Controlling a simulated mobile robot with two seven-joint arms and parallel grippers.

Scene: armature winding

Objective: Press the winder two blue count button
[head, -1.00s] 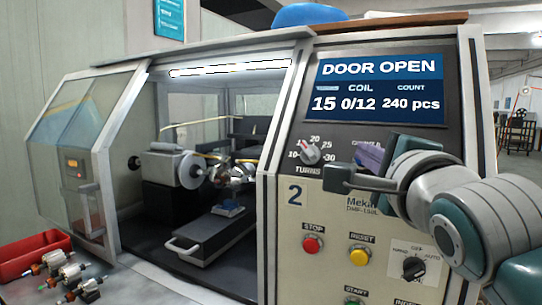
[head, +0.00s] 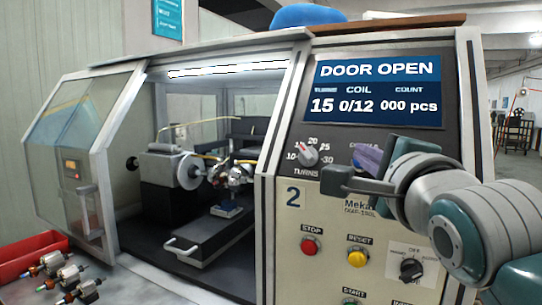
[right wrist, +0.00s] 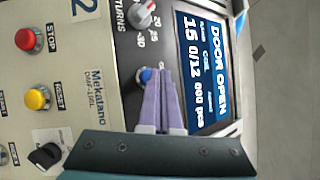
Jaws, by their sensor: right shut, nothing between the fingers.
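The winder two (head: 290,230) has a front panel with a "2" label. Its blue count button (right wrist: 145,74) shows beside the purple fingertips in the right wrist view. The display (head: 378,92) reads DOOR OPEN, 15, 0/12 and 000 pcs. My left gripper is not in view.
Below on the panel are a red stop button (head: 310,246), a yellow reset button (head: 357,255) and a green start button (head: 354,286). A turns knob (head: 308,155) sits left of the gripper. A red tray (head: 32,252) and several armatures (head: 75,279) lie lower left.

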